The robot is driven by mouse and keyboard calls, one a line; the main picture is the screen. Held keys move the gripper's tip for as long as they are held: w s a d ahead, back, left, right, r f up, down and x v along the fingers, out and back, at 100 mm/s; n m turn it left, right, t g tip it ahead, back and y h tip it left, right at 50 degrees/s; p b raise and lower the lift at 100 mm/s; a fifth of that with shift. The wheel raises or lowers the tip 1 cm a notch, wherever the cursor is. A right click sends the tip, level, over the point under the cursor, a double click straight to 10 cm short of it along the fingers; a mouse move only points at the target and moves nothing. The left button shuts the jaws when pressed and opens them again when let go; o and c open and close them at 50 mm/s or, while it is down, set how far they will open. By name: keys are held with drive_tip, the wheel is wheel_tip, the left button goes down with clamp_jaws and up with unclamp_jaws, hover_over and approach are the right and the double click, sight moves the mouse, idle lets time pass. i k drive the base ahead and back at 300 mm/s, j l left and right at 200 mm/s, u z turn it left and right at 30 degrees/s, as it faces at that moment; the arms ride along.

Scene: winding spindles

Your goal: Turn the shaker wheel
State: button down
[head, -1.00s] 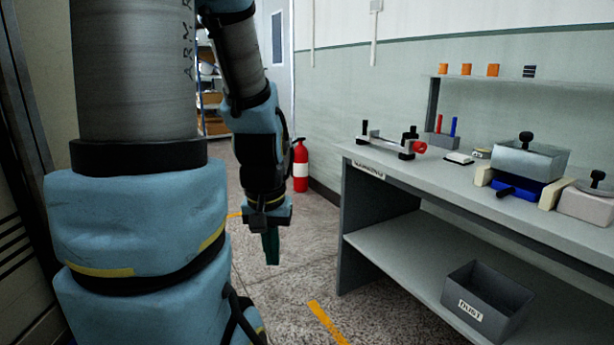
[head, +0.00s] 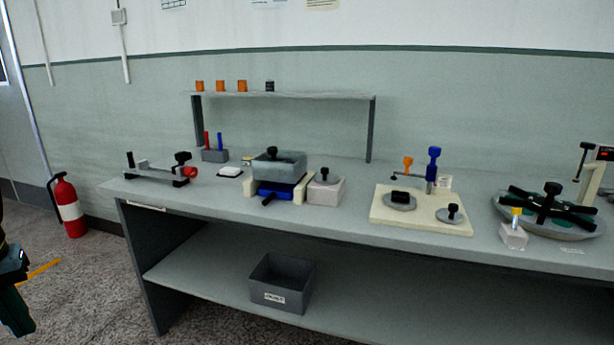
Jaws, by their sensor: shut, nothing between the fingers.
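No part in the head view carries a readable shaker label, so I cannot tell for sure which one is the shaker wheel. A grey box with a black knob (head: 279,166) sits over a blue base (head: 275,189) between cream blocks, with a dark handle at its front. At the left bench end is a grey bar device (head: 150,172) with black ends and a red round part (head: 190,172). At the right is a large round disc (head: 507,212) with black cross arms and a knob. My gripper (head: 16,312) is at the left edge, partly cut off, shut and empty, away from the bench.
The long grey bench (head: 340,223) has a lower shelf with a labelled grey bin (head: 281,297). A cream board (head: 420,229) holds orange and blue posts. A raised shelf (head: 320,96) holds small blocks. A red fire extinguisher (head: 67,192) stands left of the bench on open floor.

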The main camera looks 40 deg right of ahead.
sight(325, 178)
drive_tip(key=l+z, duration=0.1)
drive_tip(key=z, duration=0.3)
drive_tip(key=l+z, duration=0.1)
drive_tip(key=z, duration=0.3)
drive_tip(key=l+z, duration=0.1)
drive_tip(key=z, duration=0.3)
drive_tip(key=j, duration=0.25)
